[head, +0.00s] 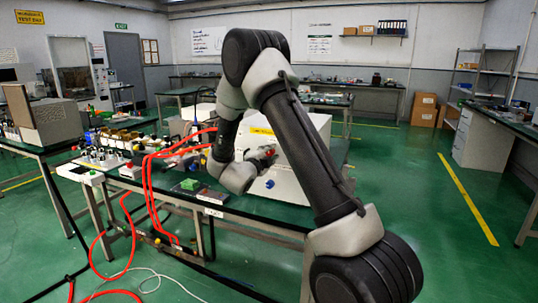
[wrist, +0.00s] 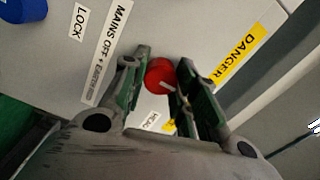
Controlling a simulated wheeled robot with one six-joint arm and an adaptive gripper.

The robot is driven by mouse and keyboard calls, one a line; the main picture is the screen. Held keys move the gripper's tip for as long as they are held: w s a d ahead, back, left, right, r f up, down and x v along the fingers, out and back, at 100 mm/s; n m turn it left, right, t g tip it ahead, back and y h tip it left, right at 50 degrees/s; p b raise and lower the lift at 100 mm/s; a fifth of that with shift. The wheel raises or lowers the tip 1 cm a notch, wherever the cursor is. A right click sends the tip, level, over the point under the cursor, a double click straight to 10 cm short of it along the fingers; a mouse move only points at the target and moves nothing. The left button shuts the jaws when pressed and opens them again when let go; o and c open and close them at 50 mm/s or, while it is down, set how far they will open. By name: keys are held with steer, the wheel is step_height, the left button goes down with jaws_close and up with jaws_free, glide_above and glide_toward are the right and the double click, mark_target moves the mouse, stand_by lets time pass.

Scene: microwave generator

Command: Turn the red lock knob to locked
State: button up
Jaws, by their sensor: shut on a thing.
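The red lock knob (wrist: 159,77) is on the front panel of a pale cabinet (head: 300,165), with a white pointer line on its face. In the head view my gripper (head: 257,160) is at the cabinet's front, where the knob shows as a small red patch (head: 269,152). A small label beside the knob is partly hidden by a finger.
A blue knob (wrist: 22,9) is on the same panel, near a LOCK label (wrist: 79,22). A MAINS OFF label (wrist: 108,55) and a yellow DANGER label (wrist: 233,58) flank my fingers. Red cables (head: 150,180) hang over the bench at left. Green floor is open at right.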

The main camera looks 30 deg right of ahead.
stand_by(0.4)
steer(key=o, duration=1)
steer(key=v, duration=1.2)
